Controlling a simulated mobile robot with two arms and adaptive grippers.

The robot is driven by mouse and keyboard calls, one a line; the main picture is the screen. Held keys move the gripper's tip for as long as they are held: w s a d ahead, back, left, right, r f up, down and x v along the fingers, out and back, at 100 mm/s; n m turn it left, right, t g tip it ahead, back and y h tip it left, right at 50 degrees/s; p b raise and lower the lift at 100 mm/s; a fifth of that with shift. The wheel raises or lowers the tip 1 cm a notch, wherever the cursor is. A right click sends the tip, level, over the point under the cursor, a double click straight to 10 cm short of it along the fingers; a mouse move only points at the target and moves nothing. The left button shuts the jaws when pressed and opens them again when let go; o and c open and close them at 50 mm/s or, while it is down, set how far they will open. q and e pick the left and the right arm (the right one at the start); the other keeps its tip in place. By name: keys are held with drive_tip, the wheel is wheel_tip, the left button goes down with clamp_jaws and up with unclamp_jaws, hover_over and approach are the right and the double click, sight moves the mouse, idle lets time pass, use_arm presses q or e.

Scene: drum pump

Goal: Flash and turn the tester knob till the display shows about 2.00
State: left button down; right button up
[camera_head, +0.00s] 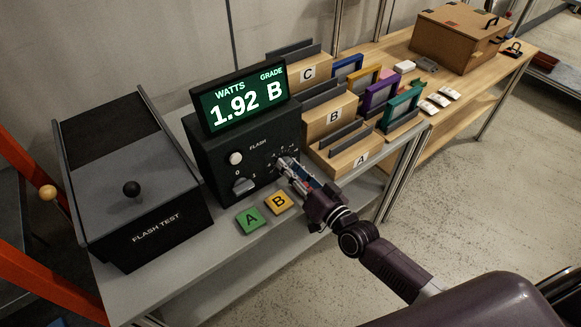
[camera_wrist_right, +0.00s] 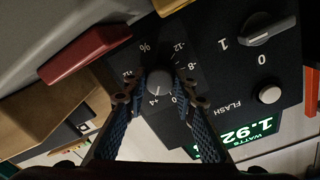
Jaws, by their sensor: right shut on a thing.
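The tester display (camera_head: 240,100) reads 1.92 watts, grade B, on top of the black tester box (camera_head: 212,155). My right gripper (camera_head: 287,166) is at the right part of the tester's front panel. In the right wrist view my right gripper (camera_wrist_right: 157,92) has its two blue fingers shut on the round grey knob (camera_wrist_right: 158,84), which has a dial scale around it. The flash button (camera_head: 236,158) is a white round button on the panel, and it also shows in the right wrist view (camera_wrist_right: 269,94). My left gripper is not in view.
A black flash test box (camera_head: 135,225) with a ball-handled lid stands at the left. Green A (camera_head: 250,220) and yellow B (camera_head: 278,202) tiles lie before the tester. Graded wooden bins (camera_head: 352,160) and coloured frames stand right of the tester. A 0/1 switch (camera_head: 244,186) sits below the flash button.

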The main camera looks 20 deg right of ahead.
idle(0.3)
drive_tip(key=o, duration=1.2)
drive_tip(key=shift+c, duration=0.2)
drive_tip(key=v, duration=1.2)
drive_tip(key=shift+r, duration=0.1)
